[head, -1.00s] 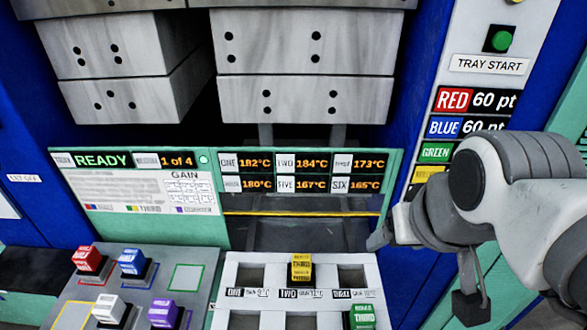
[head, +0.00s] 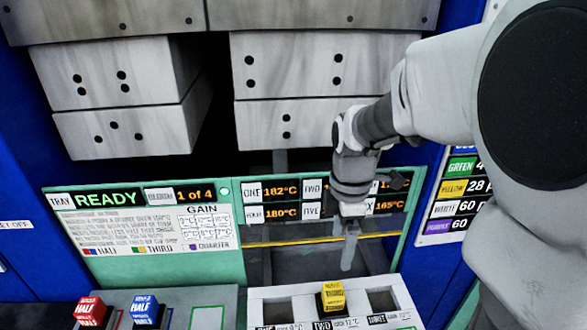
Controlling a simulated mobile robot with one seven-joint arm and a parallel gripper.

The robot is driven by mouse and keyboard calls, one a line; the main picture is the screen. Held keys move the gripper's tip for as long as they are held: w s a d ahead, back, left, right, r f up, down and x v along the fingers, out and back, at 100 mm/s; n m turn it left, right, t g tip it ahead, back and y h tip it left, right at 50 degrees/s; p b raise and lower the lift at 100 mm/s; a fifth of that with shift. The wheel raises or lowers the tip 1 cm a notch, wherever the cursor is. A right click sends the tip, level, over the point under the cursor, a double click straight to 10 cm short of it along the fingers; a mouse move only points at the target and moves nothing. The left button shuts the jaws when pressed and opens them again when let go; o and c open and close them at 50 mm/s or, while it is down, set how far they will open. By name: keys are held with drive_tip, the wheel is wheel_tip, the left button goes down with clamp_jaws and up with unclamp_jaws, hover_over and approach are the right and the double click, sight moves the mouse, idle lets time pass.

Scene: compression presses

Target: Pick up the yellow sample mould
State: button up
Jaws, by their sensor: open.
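The yellow sample mould (head: 333,298) is a small block with printed lettering. It sits upright in the middle slot, marked TWO, of the back row of the white tray (head: 268,294). My gripper (head: 348,252) points down above and slightly behind the mould, in front of the press display. It is apart from the mould and holds nothing that I can see. Its fingers appear nearly edge-on, so the gap between them is hard to make out.
A red mould (head: 92,311) and a blue mould (head: 146,309) stand on the grey rack (head: 205,300) at lower left. The slots on both sides of the yellow mould look empty. Large grey press blocks (head: 300,75) hang above. The display panel (head: 140,215) is behind.

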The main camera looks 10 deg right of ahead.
drive_tip(key=b, duration=0.1)
hover_over(334, 290)
drive_tip(key=f, duration=1.1)
drive_tip(key=shift+s+f, duration=0.3)
drive_tip(key=shift+f, duration=0.1)
drive_tip(key=shift+w+f+b, duration=0.15)
drive_tip(key=shift+f+b, duration=0.1)
drive_tip(key=shift+f, duration=1.25)
drive_tip(key=shift+w+f+b, duration=0.15)
drive_tip(key=shift+f+b, duration=0.1)
drive_tip(key=shift+f, duration=1.25)
clamp_jaws()
drive_tip(key=shift+r, duration=0.1)
